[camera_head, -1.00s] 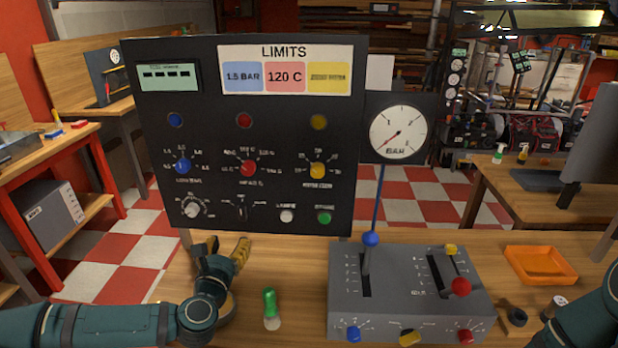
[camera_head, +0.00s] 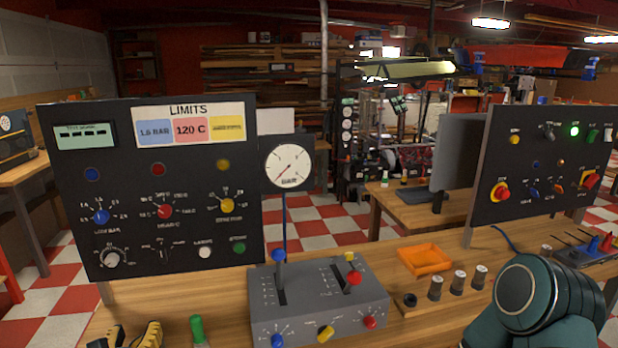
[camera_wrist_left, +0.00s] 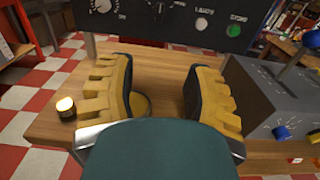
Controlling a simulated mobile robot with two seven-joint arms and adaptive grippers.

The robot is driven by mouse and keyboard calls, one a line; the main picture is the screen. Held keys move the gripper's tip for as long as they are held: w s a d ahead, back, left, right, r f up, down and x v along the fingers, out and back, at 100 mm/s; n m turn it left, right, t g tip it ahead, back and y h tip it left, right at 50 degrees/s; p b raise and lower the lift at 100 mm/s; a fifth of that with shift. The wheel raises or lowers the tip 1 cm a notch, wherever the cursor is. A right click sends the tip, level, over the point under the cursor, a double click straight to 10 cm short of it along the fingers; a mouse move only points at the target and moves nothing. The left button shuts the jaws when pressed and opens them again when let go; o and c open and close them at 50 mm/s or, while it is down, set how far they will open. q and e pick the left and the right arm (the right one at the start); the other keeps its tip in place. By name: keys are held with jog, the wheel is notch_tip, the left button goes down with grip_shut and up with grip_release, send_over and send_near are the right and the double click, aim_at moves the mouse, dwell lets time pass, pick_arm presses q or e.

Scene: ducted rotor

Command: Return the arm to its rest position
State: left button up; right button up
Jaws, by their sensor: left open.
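My left gripper (camera_head: 128,335) shows only its yellow and black finger tips at the bottom left edge of the head view. The rest of the left arm is out of the head view. A large teal link of my right arm fills the lower right of the head view; the right gripper is out of sight.
The dark LIMITS panel (camera_head: 150,190) and pressure gauge (camera_head: 289,165) stand behind the grey lever box (camera_head: 318,312). A green-topped object (camera_head: 197,330) stands left of the box. An orange tray (camera_head: 425,259) and small cylinders (camera_head: 458,282) lie right. A second panel (camera_head: 540,165) stands further right.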

pick_arm(q)
jog(key=s+d+f+m+g+h, duration=0.2)
jog(key=d+f+m+g+h, duration=0.25)
jog(key=d+f+m, duration=0.5)
jog(key=s+d+f+m+g+h, duration=0.1)
jog(key=d+f+m+g+h, duration=0.35)
jog(key=d+m, duration=0.75)
jog(key=s+d+f+m+g+y, duration=0.1)
jog(key=s+d+f+m+g, duration=0.2)
jog(key=s+f+m+g, duration=0.4)
jog(key=shift+s+f+m, duration=2.65)
jog(key=shift+m, duration=1.6)
jog(key=shift+d, duration=0.1)
